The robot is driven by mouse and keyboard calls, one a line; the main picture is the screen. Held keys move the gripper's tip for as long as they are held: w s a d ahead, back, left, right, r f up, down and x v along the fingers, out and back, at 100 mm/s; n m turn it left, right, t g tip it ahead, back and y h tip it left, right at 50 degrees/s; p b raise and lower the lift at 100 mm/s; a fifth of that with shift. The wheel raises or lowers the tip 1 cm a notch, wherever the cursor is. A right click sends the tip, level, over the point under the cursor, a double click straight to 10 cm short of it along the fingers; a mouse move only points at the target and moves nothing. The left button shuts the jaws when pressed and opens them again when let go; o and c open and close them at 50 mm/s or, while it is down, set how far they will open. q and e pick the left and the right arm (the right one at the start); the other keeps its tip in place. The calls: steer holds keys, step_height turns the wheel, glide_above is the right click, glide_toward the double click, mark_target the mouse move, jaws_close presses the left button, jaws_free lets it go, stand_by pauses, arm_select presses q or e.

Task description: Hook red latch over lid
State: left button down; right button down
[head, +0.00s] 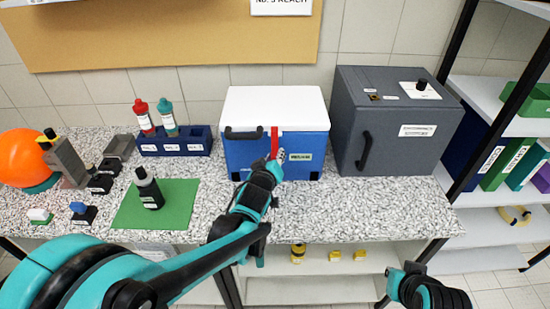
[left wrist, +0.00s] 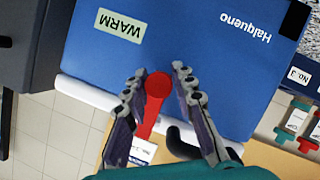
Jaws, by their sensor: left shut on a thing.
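A blue cooler box (head: 235,155) with a white lid (head: 285,102) stands on the counter, and the lid lies flat on top. The red latch (head: 274,142) is upright at the middle of the front, crossing the lid's edge. In the left wrist view, the latch (left wrist: 157,86) lies between the fingers, its round end over the blue front (left wrist: 210,50) and its narrow part across the white lid rim (left wrist: 92,93). My left gripper (head: 277,158) is shut on the latch. I cannot tell whether the latch touches the lid.
A black handle (head: 243,134) is left of the latch. A grey oven-like box (head: 395,125) stands close on the right. A blue rack (head: 175,143) with red and teal bottles, and a green mat (head: 175,210) with a black bottle (head: 149,188), are on the left.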

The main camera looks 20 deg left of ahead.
arm_select(q)
steer(key=shift+w+r, duration=0.1)
steer(key=shift+r, duration=0.1)
stand_by(0.4)
steer(key=c, duration=1.3)
jaws_free()
steer(key=v, duration=1.2)
steer(key=shift+f, duration=0.15)
steer(key=shift+a, duration=0.1)
steer(key=s+f+m+g, duration=0.3)
steer(key=s+f, duration=0.1)
steer(key=s, duration=0.3)
steer(key=s+f+m+g, duration=0.4)
steer(key=s, duration=0.3)
steer(key=shift+s+a+f+h, duration=0.3)
steer(key=shift+s+f+h, duration=0.05)
steer(key=shift+f+h, duration=0.05)
